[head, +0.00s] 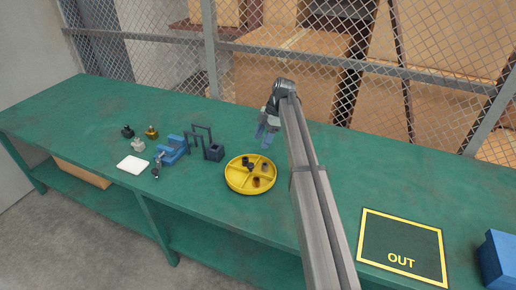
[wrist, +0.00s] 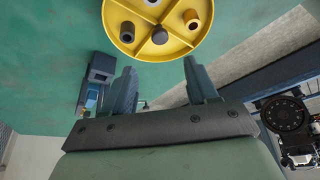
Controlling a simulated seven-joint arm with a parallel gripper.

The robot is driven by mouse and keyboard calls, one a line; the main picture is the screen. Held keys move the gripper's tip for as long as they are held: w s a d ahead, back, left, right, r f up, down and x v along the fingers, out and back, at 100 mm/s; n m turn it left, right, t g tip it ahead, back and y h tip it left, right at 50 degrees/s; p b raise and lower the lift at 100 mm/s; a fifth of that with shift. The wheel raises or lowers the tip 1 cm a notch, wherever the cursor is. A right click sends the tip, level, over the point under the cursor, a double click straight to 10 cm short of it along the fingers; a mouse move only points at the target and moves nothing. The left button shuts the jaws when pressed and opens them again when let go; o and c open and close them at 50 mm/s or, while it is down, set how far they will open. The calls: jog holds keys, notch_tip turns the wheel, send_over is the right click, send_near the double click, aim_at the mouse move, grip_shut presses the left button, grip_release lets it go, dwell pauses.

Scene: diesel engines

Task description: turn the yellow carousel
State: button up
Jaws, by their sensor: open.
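The yellow carousel (head: 236,183) is a round, shallow tray divided into compartments, flat on the green bench. It holds several small dark and brownish cylindrical parts. In the wrist view its lower part (wrist: 175,49) shows at the top, cut off by the frame edge. My gripper (head: 266,138) is above the bench, just behind the carousel and slightly to its right in the head view. In the wrist view my gripper (wrist: 158,63) has its two fingers apart with nothing between them. The fingers look apart from the carousel.
A blue fixture (head: 173,152) and a dark frame with a block (head: 214,152) stand left of the carousel. Further left are a white pad (head: 133,165) and small dark and brass parts. A yellow-edged OUT mat (head: 400,240) and blue box (head: 497,262) lie right. Mesh fence stands behind.

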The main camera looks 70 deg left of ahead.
jog(key=shift+v, duration=1.1)
